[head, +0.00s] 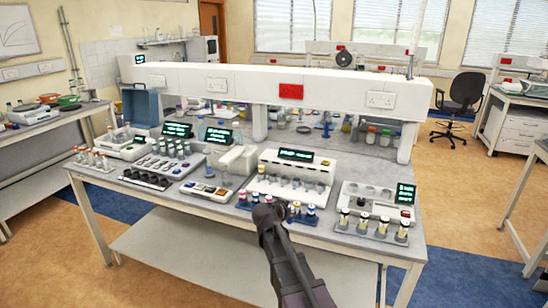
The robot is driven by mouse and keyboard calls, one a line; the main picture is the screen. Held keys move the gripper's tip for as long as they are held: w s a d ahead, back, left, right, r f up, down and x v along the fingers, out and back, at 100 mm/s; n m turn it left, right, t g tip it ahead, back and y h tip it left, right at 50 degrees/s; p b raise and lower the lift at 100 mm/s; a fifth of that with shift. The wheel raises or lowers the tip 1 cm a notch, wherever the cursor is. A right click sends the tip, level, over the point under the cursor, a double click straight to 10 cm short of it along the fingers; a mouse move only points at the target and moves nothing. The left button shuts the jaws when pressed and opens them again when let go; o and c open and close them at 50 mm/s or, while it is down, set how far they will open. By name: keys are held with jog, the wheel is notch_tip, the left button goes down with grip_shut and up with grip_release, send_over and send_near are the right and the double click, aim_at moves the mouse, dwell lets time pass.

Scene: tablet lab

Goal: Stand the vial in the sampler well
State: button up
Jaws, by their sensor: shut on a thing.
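Another white instrument (366,189) with a display stands to the right. I cannot tell which one is the sampler.
Several capped vials (371,228) stand in a row at the bench's front right. Button panels and more instruments (165,164) crowd the left. A white service shelf (225,78) runs above the back of the bench. Open floor (470,200) lies to the right.

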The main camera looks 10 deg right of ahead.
notch_tip(320, 180, up, 13)
jog(key=p, duration=1.1)
jog(key=shift+p, duration=0.4)
jog(key=shift+s, duration=0.1)
